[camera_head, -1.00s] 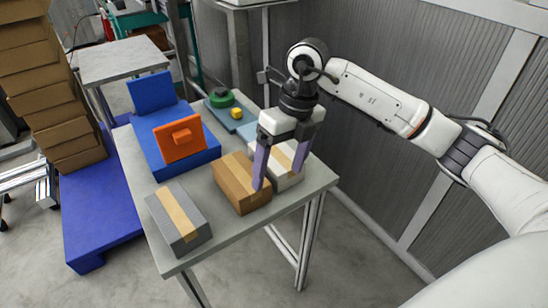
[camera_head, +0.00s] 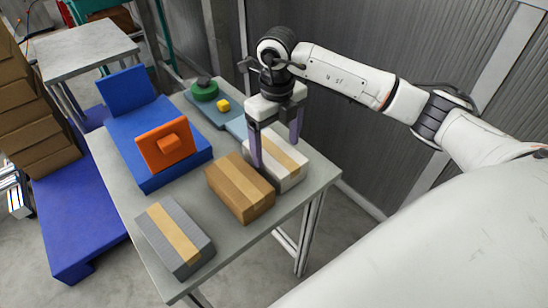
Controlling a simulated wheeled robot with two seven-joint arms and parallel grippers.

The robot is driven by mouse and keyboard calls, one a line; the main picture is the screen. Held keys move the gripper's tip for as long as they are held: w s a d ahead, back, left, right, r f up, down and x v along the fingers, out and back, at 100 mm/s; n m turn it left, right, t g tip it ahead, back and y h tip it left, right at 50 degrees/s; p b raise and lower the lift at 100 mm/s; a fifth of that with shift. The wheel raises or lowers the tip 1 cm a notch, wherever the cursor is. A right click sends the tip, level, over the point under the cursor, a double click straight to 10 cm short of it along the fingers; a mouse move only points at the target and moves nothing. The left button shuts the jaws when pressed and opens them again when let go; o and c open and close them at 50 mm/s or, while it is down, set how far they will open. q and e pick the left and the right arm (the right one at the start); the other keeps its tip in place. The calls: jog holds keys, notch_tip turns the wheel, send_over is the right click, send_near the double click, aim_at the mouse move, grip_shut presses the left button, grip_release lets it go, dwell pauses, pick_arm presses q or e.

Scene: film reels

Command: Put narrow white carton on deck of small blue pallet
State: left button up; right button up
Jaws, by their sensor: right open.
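The narrow white carton (camera_head: 286,172), with a tan tape strip, lies on the grey table behind a brown carton (camera_head: 240,188). My right gripper (camera_head: 276,153) is open and points down over the white carton's far end. One finger shows near its left side and the other near its far right side; I cannot tell whether they touch it. A small blue pallet-like base (camera_head: 122,121) stands on the table, with an upright blue panel at its back. An orange block with a knob (camera_head: 165,146) stands at its front. My left gripper is out of view.
A grey carton (camera_head: 175,240) lies near the table's front left. A blue-grey board with green and yellow pieces (camera_head: 223,105) lies at the back. A large blue pallet (camera_head: 75,225) with stacked brown cartons is on the floor at left. A corrugated wall stands behind.

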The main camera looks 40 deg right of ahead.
aim_at(274, 151)
jog(key=f, duration=0.4)
jog(key=shift+w+a+f, duration=0.1)
jog(key=shift+w+a, duration=0.05)
jog(key=shift+w, duration=0.05)
jog(key=c, duration=1.2)
